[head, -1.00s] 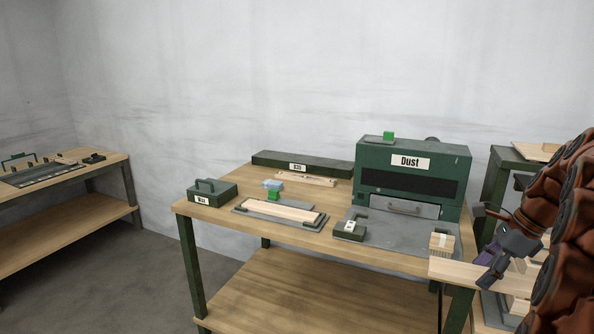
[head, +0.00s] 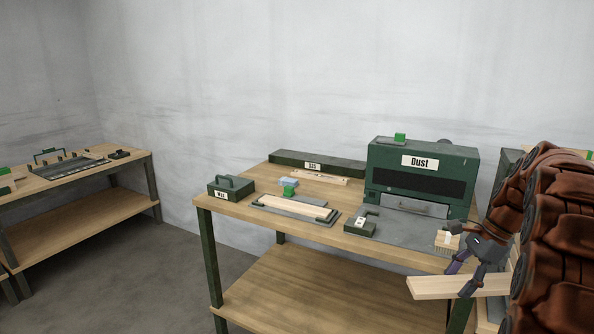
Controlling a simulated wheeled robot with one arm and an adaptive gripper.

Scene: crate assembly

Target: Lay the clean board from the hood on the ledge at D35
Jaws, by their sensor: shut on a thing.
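My gripper (head: 472,278) is at the lower right in the head view, shut on a pale wooden board (head: 437,287). The board is held level in front of the table's right front corner, reaching left from the fingers. Its right end is hidden behind my gripper and arm. The ledge (head: 345,168) is a long, low dark-green bar at the back of the table, with a small label, too small to read surely, that looks like D35. The hood (head: 467,170) is the green box labelled Dust on the table's right, with a dark slot and a grey tray in front.
A thin wooden piece (head: 322,177) lies just before the ledge. Another board (head: 292,207) rests on a grey plate. A green Wax box (head: 231,188), a small dark block (head: 361,225) and a brush (head: 447,241) stand on the table. Another bench (head: 75,173) is at left.

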